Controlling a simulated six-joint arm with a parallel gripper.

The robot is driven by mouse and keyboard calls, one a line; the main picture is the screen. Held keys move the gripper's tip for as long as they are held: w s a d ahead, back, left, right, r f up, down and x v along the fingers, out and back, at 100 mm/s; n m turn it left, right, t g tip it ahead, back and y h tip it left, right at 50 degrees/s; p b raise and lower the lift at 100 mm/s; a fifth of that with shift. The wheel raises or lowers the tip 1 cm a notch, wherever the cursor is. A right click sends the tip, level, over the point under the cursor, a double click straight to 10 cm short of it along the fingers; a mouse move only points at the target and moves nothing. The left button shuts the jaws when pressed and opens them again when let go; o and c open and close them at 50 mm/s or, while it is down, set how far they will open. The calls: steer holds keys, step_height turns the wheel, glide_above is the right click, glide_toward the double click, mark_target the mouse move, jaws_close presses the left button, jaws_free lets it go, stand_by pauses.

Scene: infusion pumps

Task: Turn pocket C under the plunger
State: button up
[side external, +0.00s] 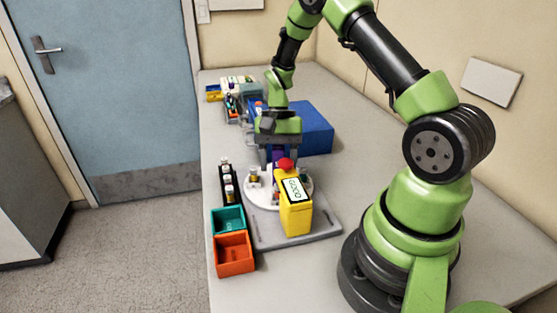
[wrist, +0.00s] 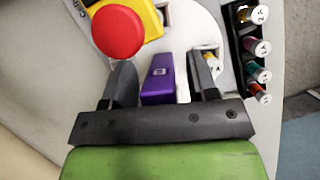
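A white round turntable (side external: 258,196) sits on a grey base plate under a yellow pump stand (side external: 295,212) with a red plunger knob (side external: 285,164). The knob (wrist: 117,32) also shows large at the wrist view's upper left. A purple upright block (wrist: 158,82) stands at the turntable, with a small mark on its top. My gripper (wrist: 160,65) is open, with one finger on each side of the block and a visible gap to each. Vials stand on the turntable, one (side external: 254,174) at its left. I cannot read which pocket is C.
A black rack (wrist: 243,55) with several capped vials stands beside the turntable. A teal bin (side external: 228,219) and an orange bin (side external: 234,254) are at the table's left edge. A blue box (side external: 305,128) and small containers (side external: 232,90) are behind my gripper.

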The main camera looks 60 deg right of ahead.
steer(key=v, duration=1)
steer(key=shift+c, duration=0.2)
